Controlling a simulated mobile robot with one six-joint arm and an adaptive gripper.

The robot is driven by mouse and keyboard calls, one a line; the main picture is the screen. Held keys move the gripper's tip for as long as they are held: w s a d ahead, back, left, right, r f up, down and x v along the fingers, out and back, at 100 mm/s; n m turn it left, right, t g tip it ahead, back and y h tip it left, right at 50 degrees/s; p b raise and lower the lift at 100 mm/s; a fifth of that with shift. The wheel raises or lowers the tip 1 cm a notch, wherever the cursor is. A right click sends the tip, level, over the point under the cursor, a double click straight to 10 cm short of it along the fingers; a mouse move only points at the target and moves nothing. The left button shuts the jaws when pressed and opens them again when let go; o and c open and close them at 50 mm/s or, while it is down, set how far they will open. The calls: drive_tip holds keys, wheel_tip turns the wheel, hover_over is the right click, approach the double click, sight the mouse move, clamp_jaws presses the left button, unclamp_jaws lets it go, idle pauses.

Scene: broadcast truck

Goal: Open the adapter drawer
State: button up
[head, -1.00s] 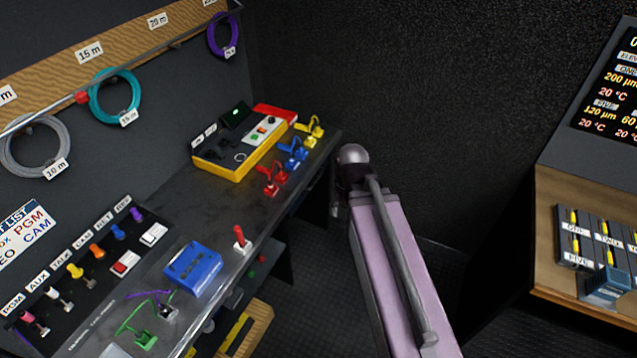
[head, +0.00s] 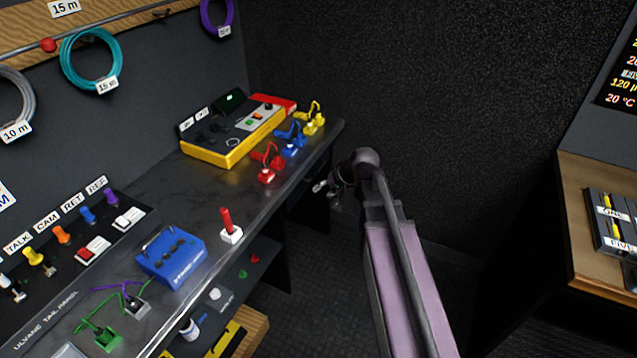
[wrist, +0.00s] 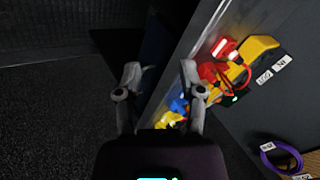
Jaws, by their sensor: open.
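I cannot make out a drawer front or handle for certain in either view. The dark bench (head: 195,195) has its front edge and the shadowed space below it at the left of the head view. My gripper (head: 322,187) is beside the far end of the bench's front edge, small and partly hidden by my arm. In the wrist view my gripper (wrist: 161,72) is open, with nothing between its fingers. The bench edge (wrist: 188,55) runs just beyond and to the right of the fingers there.
Red (head: 267,165), blue (head: 292,140) and yellow (head: 313,122) cabled pieces stand along the bench edge near a yellow-and-red box (head: 225,150). A blue box (head: 172,258) and a red-handled switch (head: 229,225) stand nearer. A wooden console (head: 590,225) is at right. The floor between is clear.

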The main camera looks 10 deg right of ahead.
drive_tip(key=w+d+f+m+t+y+b, duration=0.2)
drive_tip(key=w+f+m+t+b, duration=0.15)
drive_tip(key=w+f+b, duration=0.65)
drive_tip(key=m+t+b, duration=0.5)
drive_tip(key=t+b, duration=0.1)
drive_tip(key=b, duration=1)
approach(318, 170)
drive_tip(key=f+v, duration=0.1)
drive_tip(key=v, duration=0.3)
drive_tip(key=shift+w+d+r+y, duration=0.1)
drive_tip(key=shift+w+r+y, duration=0.05)
drive_tip(key=shift+y, duration=0.15)
drive_tip(key=b+x, duration=0.2)
drive_tip(key=x, duration=1.1)
drive_tip(key=shift+w+a+f+b, duration=0.2)
drive_tip(key=shift+w+a+b, duration=0.05)
drive_tip(key=shift+b, duration=0.05)
clamp_jaws()
